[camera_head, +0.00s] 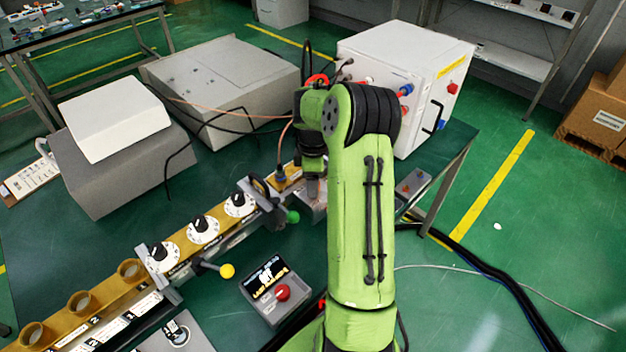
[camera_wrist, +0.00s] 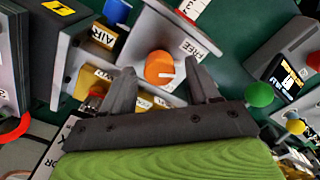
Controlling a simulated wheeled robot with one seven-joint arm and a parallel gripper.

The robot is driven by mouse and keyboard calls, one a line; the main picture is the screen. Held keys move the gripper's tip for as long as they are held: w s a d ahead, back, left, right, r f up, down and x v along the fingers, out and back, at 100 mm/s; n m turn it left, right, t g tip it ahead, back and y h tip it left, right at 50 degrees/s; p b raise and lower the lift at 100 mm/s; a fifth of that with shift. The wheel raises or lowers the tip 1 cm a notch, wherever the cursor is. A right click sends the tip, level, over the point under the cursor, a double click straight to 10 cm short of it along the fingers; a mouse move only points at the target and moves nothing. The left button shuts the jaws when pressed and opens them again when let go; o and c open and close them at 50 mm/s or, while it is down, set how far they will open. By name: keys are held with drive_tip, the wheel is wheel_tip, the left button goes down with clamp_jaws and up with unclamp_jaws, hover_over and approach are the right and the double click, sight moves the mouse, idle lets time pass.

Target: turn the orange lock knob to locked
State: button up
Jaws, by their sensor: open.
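The orange lock knob (camera_wrist: 159,67) shows in the wrist view, round, on a pale panel. Its white pointer line points right in the picture. A white label reading FREE (camera_wrist: 190,48) is up and right of it. My gripper (camera_wrist: 161,70) is open, with one dark finger to each side of the knob in the picture. I cannot tell whether either finger touches it. In the head view my gripper (camera_head: 313,180) reaches down at the right end of the brass rail, and the knob is hidden by my arm.
A green ball handle (camera_wrist: 259,94) sits right of my gripper, and a blue cap (camera_wrist: 117,11) is at upper left. In the head view a yellow ball lever (camera_head: 227,271), a box with a red button (camera_head: 283,292) and a white cabinet (camera_head: 385,60) stand around. Cables cross the bench.

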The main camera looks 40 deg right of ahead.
drive_tip(key=shift+c, duration=0.2)
drive_tip(key=c, duration=1)
drive_tip(key=shift+m, duration=0.3)
drive_tip(key=m+p, duration=0.1)
drive_tip(key=m, duration=0.4)
drive_tip(key=shift+d+r, duration=0.1)
drive_tip(key=m, duration=0.6)
drive_tip(key=shift+w+d+p, duration=0.1)
drive_tip(key=shift+p, duration=0.25)
drive_tip(key=o, duration=1)
